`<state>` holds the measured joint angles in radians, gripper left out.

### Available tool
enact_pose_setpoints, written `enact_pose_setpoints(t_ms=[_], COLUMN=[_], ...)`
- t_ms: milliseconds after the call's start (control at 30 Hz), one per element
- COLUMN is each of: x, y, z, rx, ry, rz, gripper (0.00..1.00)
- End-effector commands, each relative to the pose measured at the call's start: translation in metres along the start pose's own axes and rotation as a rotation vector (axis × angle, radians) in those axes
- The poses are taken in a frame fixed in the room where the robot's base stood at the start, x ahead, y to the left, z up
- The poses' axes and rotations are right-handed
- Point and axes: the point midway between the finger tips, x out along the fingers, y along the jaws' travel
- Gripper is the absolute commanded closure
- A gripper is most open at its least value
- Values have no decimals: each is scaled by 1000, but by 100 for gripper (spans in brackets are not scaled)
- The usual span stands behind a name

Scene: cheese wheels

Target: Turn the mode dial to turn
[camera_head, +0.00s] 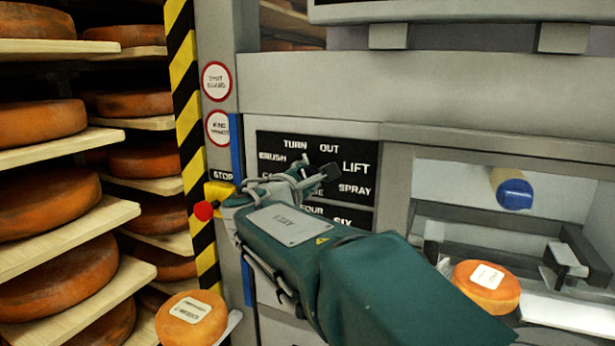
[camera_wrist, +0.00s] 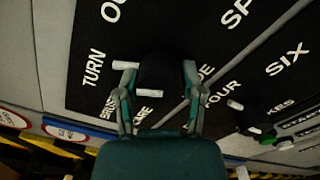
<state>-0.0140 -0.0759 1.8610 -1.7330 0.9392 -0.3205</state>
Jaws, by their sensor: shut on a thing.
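The mode dial (camera_wrist: 160,75) is a dark knob on a black panel (camera_wrist: 215,45), seen between my fingers in the wrist view. My gripper (camera_wrist: 157,68) is shut on it, one finger on each side. A white mark shows on the knob's near edge, on the side towards CARE. The word TURN lies to the left of the dial in the wrist view. In the head view the panel (camera_head: 272,143) shows TURN, OUT, LIFT, SPRAY and BRUSH around my gripper (camera_head: 312,174). My gripper and arm hide much of the dial and the lower labels there.
A second dial (camera_wrist: 250,118) sits beside it, near FOUR and SIX. A red stop button (camera_head: 204,211) on a yellow box is left of the panel. Shelves of cheese wheels (camera_head: 45,205) fill the left. A labelled cheese (camera_head: 487,287) sits in the bay at right.

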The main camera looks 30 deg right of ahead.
Motion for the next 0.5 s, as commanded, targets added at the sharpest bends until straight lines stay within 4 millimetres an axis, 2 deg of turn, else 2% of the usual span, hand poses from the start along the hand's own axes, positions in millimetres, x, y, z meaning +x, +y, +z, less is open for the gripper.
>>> enact_pose_setpoints(t_ms=[300,333,400,500], x=[0,0,0,0], y=[-4,-4,-4,-3], z=[-2,-2,-2,-2], rx=[-2,-2,-3,-2], ry=[3,3,3,2], rz=[-8,-9,-8,-6], gripper=[97,40,15,15])
